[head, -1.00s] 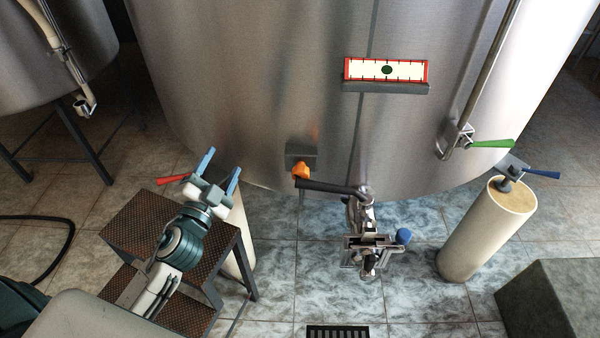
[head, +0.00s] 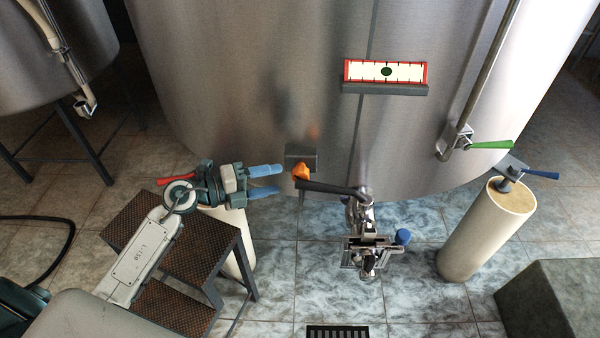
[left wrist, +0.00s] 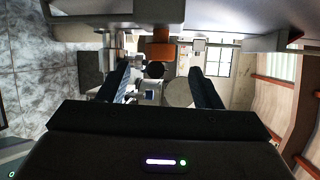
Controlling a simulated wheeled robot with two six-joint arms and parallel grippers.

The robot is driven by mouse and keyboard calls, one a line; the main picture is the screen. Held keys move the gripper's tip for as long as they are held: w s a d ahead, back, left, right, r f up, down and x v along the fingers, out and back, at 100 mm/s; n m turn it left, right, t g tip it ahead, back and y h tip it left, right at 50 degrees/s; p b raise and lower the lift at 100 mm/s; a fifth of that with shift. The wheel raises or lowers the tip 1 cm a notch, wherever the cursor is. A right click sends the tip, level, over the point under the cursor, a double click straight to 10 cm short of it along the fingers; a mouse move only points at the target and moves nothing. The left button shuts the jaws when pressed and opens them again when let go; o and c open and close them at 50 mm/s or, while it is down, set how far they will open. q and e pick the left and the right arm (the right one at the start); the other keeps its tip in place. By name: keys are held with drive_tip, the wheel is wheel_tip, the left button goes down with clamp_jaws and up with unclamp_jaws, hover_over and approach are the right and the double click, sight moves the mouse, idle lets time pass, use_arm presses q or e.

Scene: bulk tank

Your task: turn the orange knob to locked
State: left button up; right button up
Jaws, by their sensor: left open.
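The orange knob (head: 301,172) sits on a grey box (head: 301,152) low on the front of the steel tank. In the left wrist view the orange knob (left wrist: 160,49) shows at the top centre, roughly between the lines of the two fingers. My left gripper (head: 281,180) is open, with its blue fingers pointing right toward the knob and a small gap short of it in the head view. Its two fingers (left wrist: 160,75) show apart and empty in the left wrist view. I cannot read the knob's position marks. My right gripper is not in view.
A black-handled outlet valve (head: 366,215) stands close to the right of the knob. A brown step stool (head: 180,270) is below my left arm. A red lever (head: 173,180) is left of the gripper. A cream post (head: 470,240) stands farther right.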

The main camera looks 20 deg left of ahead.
sight(300, 174)
use_arm(q)
drive_tip(key=x, duration=0.7)
drive_tip(key=shift+p, duration=0.3)
drive_tip(key=shift+w+d+f, duration=0.1)
drive_tip(key=shift+w+d, duration=0.25)
drive_tip(key=shift+d, duration=0.05)
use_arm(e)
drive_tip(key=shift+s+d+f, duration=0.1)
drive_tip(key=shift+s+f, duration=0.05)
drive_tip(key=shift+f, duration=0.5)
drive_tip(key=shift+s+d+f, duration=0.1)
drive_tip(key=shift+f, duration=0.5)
use_arm(q)
drive_tip(key=c, duration=1)
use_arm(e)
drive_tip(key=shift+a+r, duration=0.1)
